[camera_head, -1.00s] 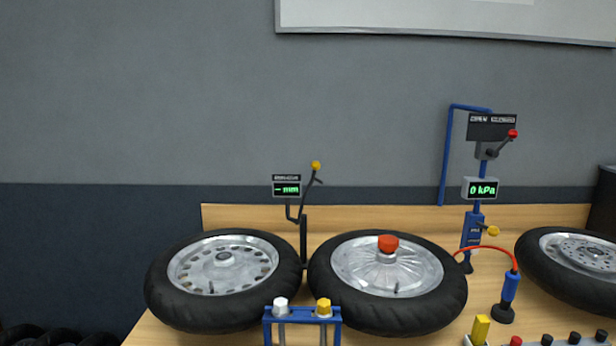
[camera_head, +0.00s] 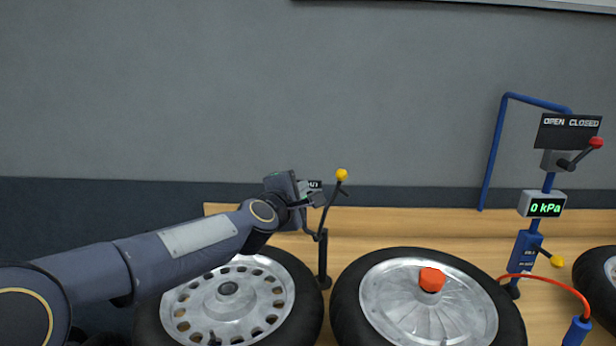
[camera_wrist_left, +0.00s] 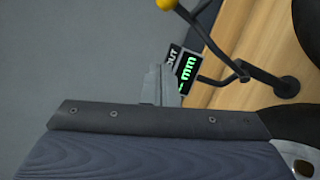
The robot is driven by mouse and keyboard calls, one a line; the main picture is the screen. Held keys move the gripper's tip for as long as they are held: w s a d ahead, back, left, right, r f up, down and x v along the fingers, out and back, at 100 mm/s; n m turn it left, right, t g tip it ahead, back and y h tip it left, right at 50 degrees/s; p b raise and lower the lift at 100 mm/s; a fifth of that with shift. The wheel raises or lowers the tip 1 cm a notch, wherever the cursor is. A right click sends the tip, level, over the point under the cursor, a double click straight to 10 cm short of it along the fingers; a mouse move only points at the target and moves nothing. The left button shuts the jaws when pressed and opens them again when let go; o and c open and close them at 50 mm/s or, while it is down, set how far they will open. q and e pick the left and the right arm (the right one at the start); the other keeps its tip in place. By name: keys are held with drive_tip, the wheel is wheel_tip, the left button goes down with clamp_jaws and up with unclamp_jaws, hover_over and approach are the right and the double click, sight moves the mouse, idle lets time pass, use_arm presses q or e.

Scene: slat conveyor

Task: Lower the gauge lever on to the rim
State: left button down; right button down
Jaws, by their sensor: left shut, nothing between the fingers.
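The gauge lever (camera_head: 331,203) rises tilted from a dark post between two wheels, its yellow knob (camera_head: 342,175) at the top. In the left wrist view the knob (camera_wrist_left: 167,4) is cut by the top edge. The gauge display reads "mm" in the left wrist view (camera_wrist_left: 188,68); my gripper mostly hides it in the head view. My left gripper (camera_head: 318,199) is shut and empty, just left of the lever and a little below the knob, seemingly apart from it. The left wheel's slotted silver rim (camera_head: 250,319) lies flat below my arm. My right gripper is not in view.
A second wheel (camera_head: 390,301) with a red hub cap (camera_head: 432,279) lies right of the post. A blue stand (camera_head: 526,247) at the right carries a "0 kPa" display (camera_head: 545,205) and a red-knobbed lever (camera_head: 582,156).

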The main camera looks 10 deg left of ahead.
use_arm(q)
drive_tip(key=p, duration=0.2)
hover_over(327, 206)
drive_tip(key=w+a, duration=0.1)
drive_tip(key=a, duration=0.2)
drive_tip(key=f, duration=0.1)
drive_tip(key=shift+s+d+r+p, duration=0.15)
drive_tip(key=shift+d+r+p, duration=0.1)
drive_tip(key=shift+d+p, duration=0.3)
drive_tip(key=shift+s+d+r+p, duration=0.15)
drive_tip(key=shift+d+r+p, duration=0.15)
drive_tip(key=shift+d, duration=0.3)
drive_tip(key=shift+s+d, duration=0.2)
drive_tip(key=shift+d, duration=0.2)
drive_tip(key=shift+d+f, duration=0.15)
